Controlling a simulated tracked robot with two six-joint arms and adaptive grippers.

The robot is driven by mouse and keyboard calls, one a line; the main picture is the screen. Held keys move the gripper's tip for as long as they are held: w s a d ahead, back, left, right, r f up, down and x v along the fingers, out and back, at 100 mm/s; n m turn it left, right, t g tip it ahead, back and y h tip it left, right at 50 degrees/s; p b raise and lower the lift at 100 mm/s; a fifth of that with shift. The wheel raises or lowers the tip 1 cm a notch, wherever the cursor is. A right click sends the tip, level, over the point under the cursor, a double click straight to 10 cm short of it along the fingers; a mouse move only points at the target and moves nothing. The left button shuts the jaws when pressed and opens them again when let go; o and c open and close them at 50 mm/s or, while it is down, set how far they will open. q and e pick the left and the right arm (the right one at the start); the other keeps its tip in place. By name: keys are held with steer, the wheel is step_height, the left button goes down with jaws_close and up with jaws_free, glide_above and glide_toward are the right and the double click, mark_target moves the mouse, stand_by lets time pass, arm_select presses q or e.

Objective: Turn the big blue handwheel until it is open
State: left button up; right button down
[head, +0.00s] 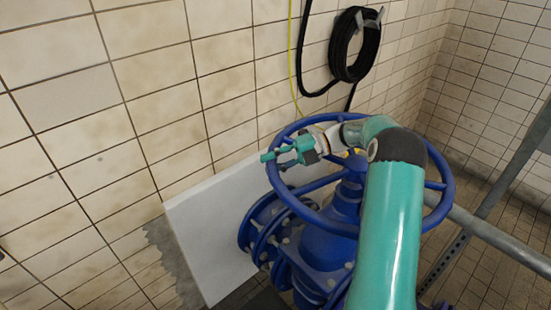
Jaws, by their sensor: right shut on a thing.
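The big blue handwheel (284,194) sits on top of a blue valve body (322,262) in the middle of the head view. My right gripper (274,156) is at the left part of the wheel's rim, shut on the rim, with its teal fingers reaching across it. My right arm comes up from the bottom and covers much of the right and near part of the wheel and part of the valve. My left gripper is not in view.
A white panel (205,240) leans at the tiled wall left of the valve. A coiled black hose (342,62) hangs on the wall above. A grey pipe rail (490,235) runs at the right. Tiled walls close in behind.

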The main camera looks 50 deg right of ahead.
steer(key=shift+s+f, duration=0.1)
steer(key=c, duration=0.8)
jaws_free()
steer(key=shift+c, duration=0.2)
steer(key=v, duration=1.2)
